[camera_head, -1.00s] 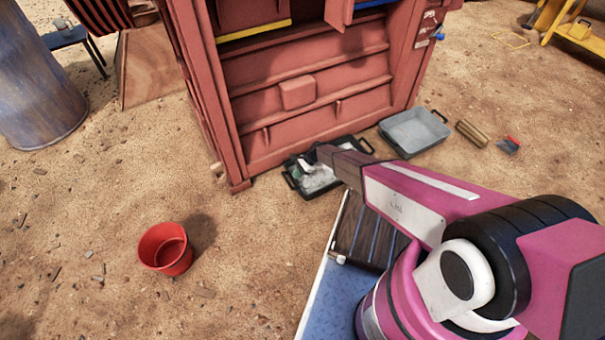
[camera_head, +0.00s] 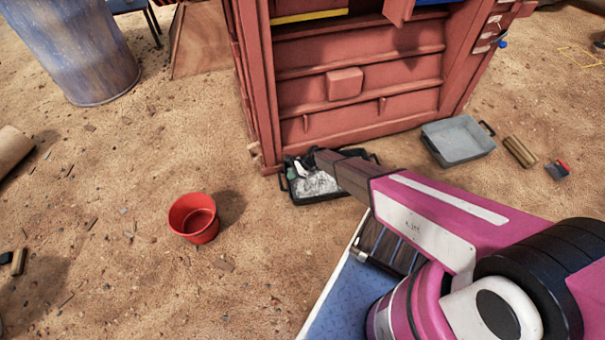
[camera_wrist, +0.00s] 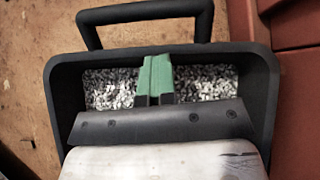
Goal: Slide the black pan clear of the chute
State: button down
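The black pan (camera_head: 335,194) holds pale gravel and lies on the sandy ground by the foot of the red crusher (camera_head: 355,105). In the wrist view its dark rim (camera_wrist: 262,100) and one loop handle (camera_wrist: 145,12) show, with gravel on both sides of the fingers. My gripper (camera_head: 291,173) reaches down into the pan near its left end. In the wrist view its green-tipped fingers (camera_wrist: 155,72) are together, close to the inner wall on the handle side. Whether they touch it is unclear. I cannot make out a separate chute.
A red bucket (camera_head: 194,218) stands left of the pan, with clear sand between. A grey tray (camera_head: 458,140), brown cylinders (camera_head: 520,152) and a small red-and-dark object (camera_head: 557,170) lie to the right. A blue-grey drum (camera_head: 75,50) stands at the back left.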

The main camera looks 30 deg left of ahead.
jog(key=s+a, duration=0.5)
jog(key=s, duration=0.1)
jog(key=s+a, duration=0.6)
jog(key=s, duration=0.1)
jog(key=s+a, duration=0.5)
jog(key=s, duration=0.2)
jog(key=shift+a+f, duration=0.35)
jog(key=shift+f, duration=0.05)
jog(key=shift+w, duration=0.1)
jog(key=w+d, duration=0.2)
jog(key=shift+w+d+r, duration=0.2)
jog(key=shift+w+d, duration=0.05)
jog(key=shift+w, duration=0.15)
jog(key=v, duration=1)
jog(key=shift+w+d, duration=0.2)
jog(key=shift+w, duration=0.1)
jog(key=shift+r, duration=0.15)
